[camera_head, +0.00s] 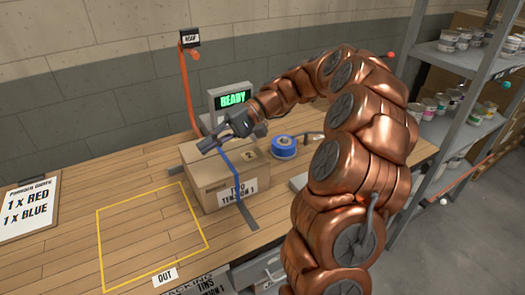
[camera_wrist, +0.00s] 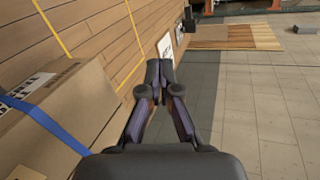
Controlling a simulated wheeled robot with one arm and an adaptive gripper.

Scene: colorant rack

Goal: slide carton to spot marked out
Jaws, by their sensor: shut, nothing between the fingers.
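The carton (camera_head: 222,188) is a closed brown box with a blue strap and a white label on its front. It stands on the wooden bench, to the right of the yellow outline marked OUT (camera_head: 150,232), and is outside it. My gripper (camera_head: 203,148) is shut and empty, over the carton's top in the head view. In the wrist view the carton (camera_wrist: 62,112) is on the left, beside the closed fingertips (camera_wrist: 160,72); whether they touch it I cannot tell. Yellow outline lines (camera_wrist: 128,22) show beyond the carton there.
The inside of the outline is bare. A blue tape roll (camera_head: 284,147) lies right of the carton. A READY display (camera_head: 232,99) and an orange post (camera_head: 190,85) stand behind. An order board (camera_head: 28,210) lies left. A shelf of tins (camera_head: 450,65) stands right.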

